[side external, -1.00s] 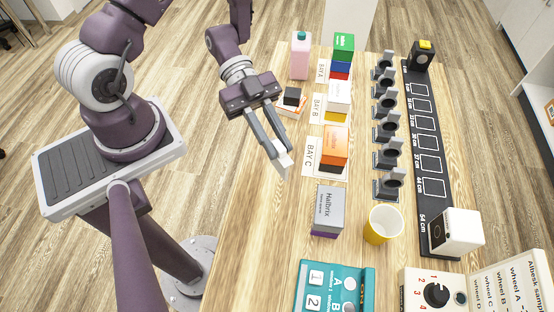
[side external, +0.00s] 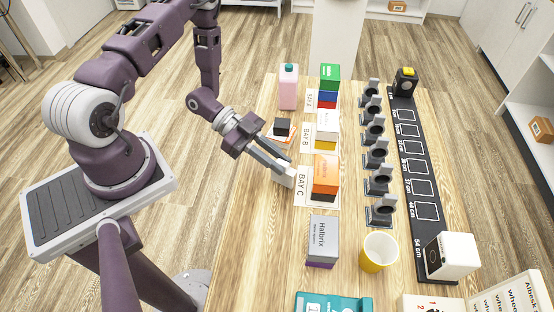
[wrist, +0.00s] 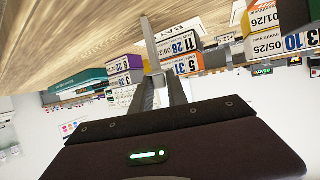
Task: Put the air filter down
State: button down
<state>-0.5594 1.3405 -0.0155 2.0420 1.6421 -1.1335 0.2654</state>
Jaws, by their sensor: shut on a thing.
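A small pale block, which I take for the air filter (side external: 285,177), is clamped between the fingertips of my gripper (side external: 283,166). It is just left of the BAY C card (side external: 302,188), by the orange box (side external: 325,172). I cannot tell whether it touches the table. In the wrist view, the air filter (wrist: 151,42) shows as a thin grey-white strip rising beyond the fingers of my gripper (wrist: 158,82); most of it is hidden.
The BAY B card (side external: 306,137) and a black block (side external: 282,127) are farther back. A grey Halbrix box (side external: 323,236) and yellow cup (side external: 378,252) are nearer. Grey holders (side external: 380,180) stand in a row at right. Bare wood (side external: 262,225) lies front left.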

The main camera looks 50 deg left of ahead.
jog(key=shift+f, duration=0.1)
jog(key=c, duration=1.3)
grip_release()
